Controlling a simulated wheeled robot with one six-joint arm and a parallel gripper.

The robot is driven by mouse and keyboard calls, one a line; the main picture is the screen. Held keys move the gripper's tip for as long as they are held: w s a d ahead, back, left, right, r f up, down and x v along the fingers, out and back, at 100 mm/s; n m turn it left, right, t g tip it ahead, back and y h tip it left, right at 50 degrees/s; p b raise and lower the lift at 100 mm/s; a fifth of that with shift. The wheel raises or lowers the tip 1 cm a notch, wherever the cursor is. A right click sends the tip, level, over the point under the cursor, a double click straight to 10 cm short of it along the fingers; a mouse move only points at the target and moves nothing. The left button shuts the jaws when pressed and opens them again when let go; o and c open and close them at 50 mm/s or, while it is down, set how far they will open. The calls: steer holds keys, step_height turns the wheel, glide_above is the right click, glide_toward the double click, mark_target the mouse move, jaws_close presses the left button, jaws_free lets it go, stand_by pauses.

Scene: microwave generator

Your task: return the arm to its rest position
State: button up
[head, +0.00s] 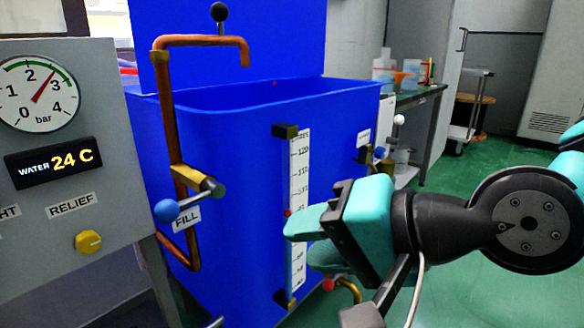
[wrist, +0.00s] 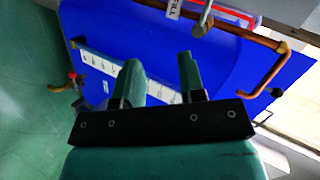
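My gripper (head: 302,241) is at the right of the head view, in front of the blue tank (head: 235,190). Its two teal fingers point left towards the tank's white level scale (head: 299,190). In the wrist view my gripper (wrist: 160,62) has its fingers apart with nothing between them. Behind them lie the blue tank wall (wrist: 215,70) and the white scale (wrist: 100,62). I cannot tell the exact gap to the tank. My arm reaches in from the right edge of the head view.
A copper fill pipe (head: 172,130) with a blue-knobbed valve (head: 167,211) stands at the tank's left front. A grey panel (head: 60,190) with a gauge and yellow knob is at the left. A small red-handled tap (head: 328,285) is below my gripper. Green floor (head: 480,190) is open behind my arm.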

steer(key=s+d+f+n+g+h+p, duration=0.1)
steer(key=s+d+n+g+h, duration=0.2)
steer(key=d+n, duration=0.25)
steer(key=s+d+f+n+g+h+p, duration=0.1)
steer(key=s+d+n+g+h+p, duration=0.2)
steer(key=d, duration=0.4)
step_height(320, 180, up, 37)
steer(key=n+p, duration=0.1)
steer(key=p, duration=3.5)
steer(key=shift+s+d+r+h+p, duration=0.2)
steer(key=shift+s+h+p, duration=0.1)
steer(key=shift+s+h, duration=0.15)
